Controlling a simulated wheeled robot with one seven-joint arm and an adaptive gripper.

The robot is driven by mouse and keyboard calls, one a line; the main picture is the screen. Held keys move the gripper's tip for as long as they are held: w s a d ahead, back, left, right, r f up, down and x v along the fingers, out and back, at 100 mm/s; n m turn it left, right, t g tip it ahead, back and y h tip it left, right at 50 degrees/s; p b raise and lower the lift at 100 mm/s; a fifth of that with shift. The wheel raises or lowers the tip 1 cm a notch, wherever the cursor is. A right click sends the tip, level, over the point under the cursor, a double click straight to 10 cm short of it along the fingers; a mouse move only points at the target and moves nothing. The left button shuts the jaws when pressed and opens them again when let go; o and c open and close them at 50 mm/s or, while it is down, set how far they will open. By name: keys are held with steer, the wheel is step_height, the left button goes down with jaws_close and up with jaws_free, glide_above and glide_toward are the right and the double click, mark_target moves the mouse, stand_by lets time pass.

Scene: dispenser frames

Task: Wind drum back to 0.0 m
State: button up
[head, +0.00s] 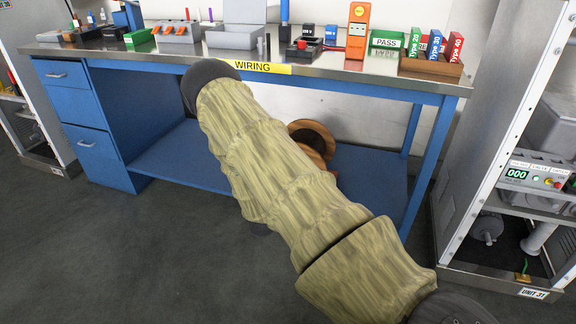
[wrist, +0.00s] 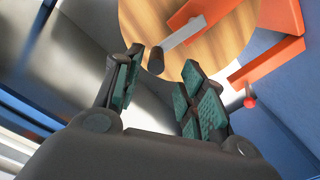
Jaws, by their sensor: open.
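The drum (wrist: 222,52) shows in the wrist view as a round wooden disc in an orange frame (wrist: 268,62). A grey crank arm (wrist: 183,33) crosses its face and ends in a dark handle (wrist: 155,62). My gripper (wrist: 163,58) is open, its teal-padded fingers either side of the handle in the picture. I cannot tell whether they reach around it or touch it. A small red knob (wrist: 249,102) is right of the fingers. In the head view the drum (head: 313,137) sits under the bench, partly hidden by my arm. My gripper is hidden there. No length reading is legible.
The bench (head: 330,70) has a yellow WIRING label, blue legs and a blue lower shelf (head: 172,160). Its top carries bins, an orange tester (head: 358,30) and coloured boxes. A grey rack (head: 490,130) with a 000 display stands right. The floor at front left is clear.

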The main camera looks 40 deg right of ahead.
steer(key=shift+v, duration=2.65)
steer(key=shift+c, duration=0.2)
